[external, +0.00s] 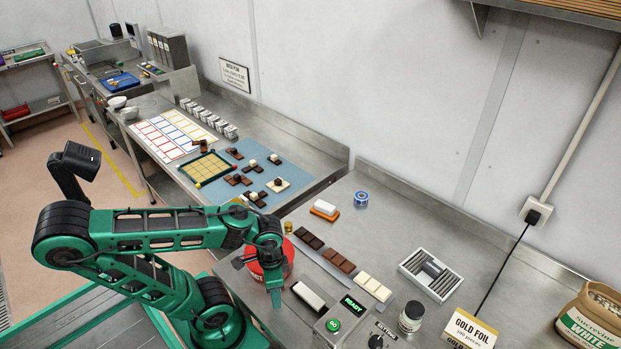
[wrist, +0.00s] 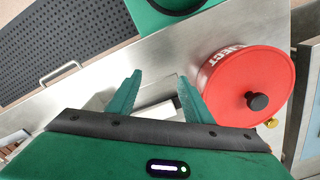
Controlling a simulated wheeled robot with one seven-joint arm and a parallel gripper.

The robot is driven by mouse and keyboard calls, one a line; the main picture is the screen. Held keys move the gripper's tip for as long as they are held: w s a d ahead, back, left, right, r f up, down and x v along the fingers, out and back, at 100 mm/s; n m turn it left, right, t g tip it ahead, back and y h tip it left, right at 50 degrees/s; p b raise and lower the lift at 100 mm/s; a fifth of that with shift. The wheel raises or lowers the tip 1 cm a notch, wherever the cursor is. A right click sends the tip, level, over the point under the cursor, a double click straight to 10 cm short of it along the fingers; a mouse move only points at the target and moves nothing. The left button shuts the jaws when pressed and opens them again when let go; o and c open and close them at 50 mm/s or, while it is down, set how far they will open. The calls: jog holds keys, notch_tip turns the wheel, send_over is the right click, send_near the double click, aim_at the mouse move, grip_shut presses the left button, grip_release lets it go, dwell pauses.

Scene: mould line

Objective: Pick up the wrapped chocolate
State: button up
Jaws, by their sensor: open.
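A small gold piece (external: 289,227) stands on the steel bench just behind the red bin; it may be the wrapped chocolate, but it is too small to be sure. A bit of gold (wrist: 272,123) also shows beside the red bin in the wrist view. My gripper (external: 276,298) points down in front of the red bin, apart from the gold piece. In the wrist view my gripper (wrist: 160,80) has its two green fingers spread with nothing held between them.
The red reject bin (wrist: 245,85), with a black-knobbed lid, is close beside my right finger. Dark, brown and white chocolate bars (external: 340,261) lie to the right. A box marked gold foil (external: 471,330) stands at the front right. A blue mat (external: 315,177) holds chocolates behind.

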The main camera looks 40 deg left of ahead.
notch_tip(320, 180, up, 10)
jog(key=f, duration=0.1)
jog(key=w+a+f+n+h, duration=0.3)
jog(key=w+a+n, duration=0.3)
jog(key=w+n, duration=0.3)
jog(key=w+a+f+n+h, duration=0.25)
jog(key=w+a+n, duration=0.35)
jog(key=w+n, duration=0.3)
jog(key=a+r+n+t+h, duration=0.35)
jog(key=a+n, duration=0.35)
jog(key=a, duration=0.3)
jog(key=a+r+n+t+h, duration=0.2)
jog(key=a+n+t, duration=0.3)
jog(key=a+n, duration=0.3)
jog(key=m, duration=0.1)
send_near(283, 224)
notch_tip(283, 224, up, 3)
jog(key=s+d, duration=0.1)
jog(key=shift+g, duration=0.25)
jog(key=shift+x, duration=5.3)
jog(key=shift+s+d, duration=0.15)
jog(key=shift+s, duration=0.05)
